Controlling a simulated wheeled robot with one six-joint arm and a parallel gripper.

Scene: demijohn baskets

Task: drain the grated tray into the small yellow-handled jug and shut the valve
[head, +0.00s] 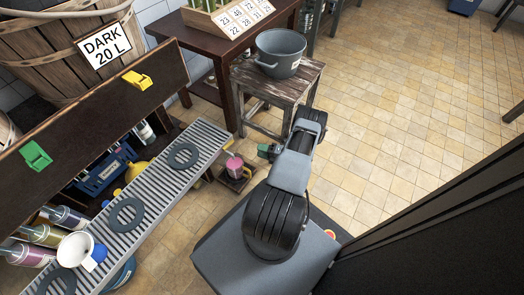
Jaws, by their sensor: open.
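The grated tray (150,188) is a long grey slatted channel running diagonally on the left, with dark rings lying on it. A yellow object (136,171) shows partly behind the tray; I cannot tell whether it is the small jug or its handle. I cannot make out the tray's valve, nor any liquid in the tray. My arm rises right of the tray, apart from it; its gripper jaws are not visible.
A wooden shelf board with a yellow piece (137,80) and a green piece (35,155) stands behind the tray. A grey pot (280,53) sits on a wooden stool (290,90).

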